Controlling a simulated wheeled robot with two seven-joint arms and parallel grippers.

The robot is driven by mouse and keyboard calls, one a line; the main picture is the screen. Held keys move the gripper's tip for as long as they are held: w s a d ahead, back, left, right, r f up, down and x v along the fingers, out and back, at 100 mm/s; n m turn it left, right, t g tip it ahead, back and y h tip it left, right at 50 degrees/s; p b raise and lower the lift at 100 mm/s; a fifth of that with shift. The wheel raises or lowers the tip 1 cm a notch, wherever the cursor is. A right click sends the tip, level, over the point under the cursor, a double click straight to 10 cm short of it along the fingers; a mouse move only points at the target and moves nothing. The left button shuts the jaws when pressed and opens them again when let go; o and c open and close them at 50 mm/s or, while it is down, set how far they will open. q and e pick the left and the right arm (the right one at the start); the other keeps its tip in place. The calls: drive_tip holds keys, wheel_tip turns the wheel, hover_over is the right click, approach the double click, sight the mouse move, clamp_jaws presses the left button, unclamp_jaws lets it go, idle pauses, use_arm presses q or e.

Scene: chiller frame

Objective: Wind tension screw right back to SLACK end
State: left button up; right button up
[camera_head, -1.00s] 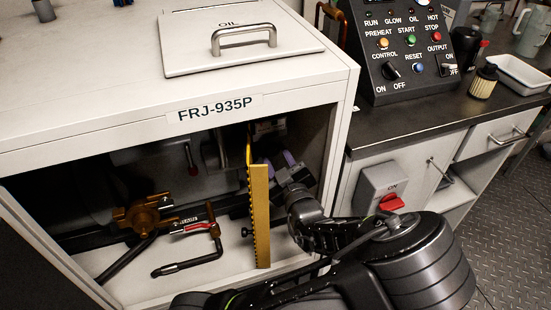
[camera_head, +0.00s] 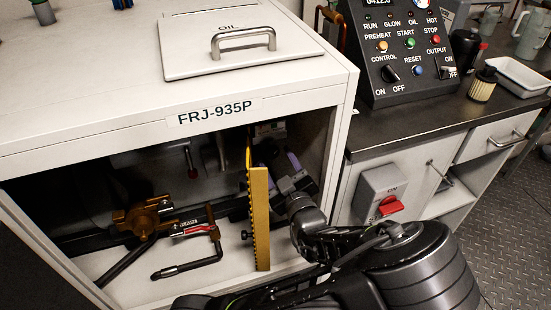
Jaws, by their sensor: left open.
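My left gripper (camera_head: 280,156) is inside the open bay of the white cabinet, just right of the upright yellow toothed guard (camera_head: 260,215). Its two purple fingers stand apart and point up and inward. My left wrist and forearm reach back from it to the lower right. A grey fitting (camera_head: 269,129) sits at the top of the bay, just beyond the fingers. I cannot make out the tension screw or its SLACK end; the guard and gripper cover part of that area. I cannot tell whether the fingers touch anything. My right gripper is not in view.
The bay's right post (camera_head: 338,165) is close to my wrist. A red switch (camera_head: 390,206) and control panel (camera_head: 412,50) are to the right.

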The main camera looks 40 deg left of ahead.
use_arm(q)
drive_tip(key=v, duration=0.6)
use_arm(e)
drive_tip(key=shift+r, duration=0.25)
use_arm(q)
drive_tip(key=shift+p, duration=0.3)
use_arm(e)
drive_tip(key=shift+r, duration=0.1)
